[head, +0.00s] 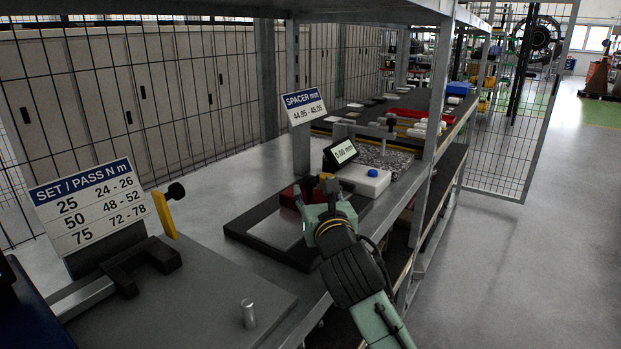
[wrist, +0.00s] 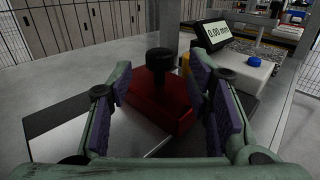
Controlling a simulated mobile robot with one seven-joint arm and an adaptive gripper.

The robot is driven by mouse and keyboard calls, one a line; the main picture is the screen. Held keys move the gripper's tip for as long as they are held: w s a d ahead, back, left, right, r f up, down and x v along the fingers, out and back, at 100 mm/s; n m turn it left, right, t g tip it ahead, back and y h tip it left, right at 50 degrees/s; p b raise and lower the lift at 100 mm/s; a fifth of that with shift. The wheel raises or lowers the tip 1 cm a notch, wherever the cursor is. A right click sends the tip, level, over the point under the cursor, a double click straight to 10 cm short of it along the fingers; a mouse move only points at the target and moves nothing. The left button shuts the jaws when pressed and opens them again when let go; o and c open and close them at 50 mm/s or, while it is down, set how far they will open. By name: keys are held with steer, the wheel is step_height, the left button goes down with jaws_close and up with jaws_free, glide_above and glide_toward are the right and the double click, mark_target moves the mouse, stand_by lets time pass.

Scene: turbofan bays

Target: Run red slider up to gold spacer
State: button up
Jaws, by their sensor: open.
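The red slider (wrist: 160,108), a red block with a black knob (wrist: 160,62) on top, sits on the bench fixture. In the head view, part of the red slider (head: 289,196) shows left of my gripper (head: 319,194). In the wrist view, my gripper (wrist: 161,80) is open, one finger on each side of the slider and knob in the picture; I cannot tell whether either finger touches. A small piece of the gold spacer (wrist: 186,63) shows just behind the slider, mostly hidden by it and the right finger. The gap between slider and spacer is unclear.
A digital readout (head: 344,151) shows 0.00 mm beside a white box with a blue button (head: 363,180). A dark base plate (head: 244,225) lies under the fixture. A shelf post (head: 431,120) stands close on the right. A metal cylinder (head: 248,313) stands on the near bench.

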mark_target(311, 184)
steer(key=shift+w+a+p, duration=0.2)
steer(key=shift+w, duration=0.65)
steer(key=shift+w+a+p, duration=0.15)
steer(key=shift+w+p, duration=0.05)
steer(key=shift+w, duration=0.6)
steer(key=c, duration=1)
steer(key=shift+w+d+f+b, duration=0.1)
steer(key=shift+w+d+b, duration=0.35)
steer(key=shift+w, duration=0.15)
steer(key=shift+w+d+f+b, duration=0.1)
steer(key=shift+w+d+b, duration=0.35)
steer(key=shift+w, duration=0.15)
steer(key=shift+w+d+r, duration=0.15)
steer(key=shift+w, duration=0.25)
steer(key=o, duration=1)
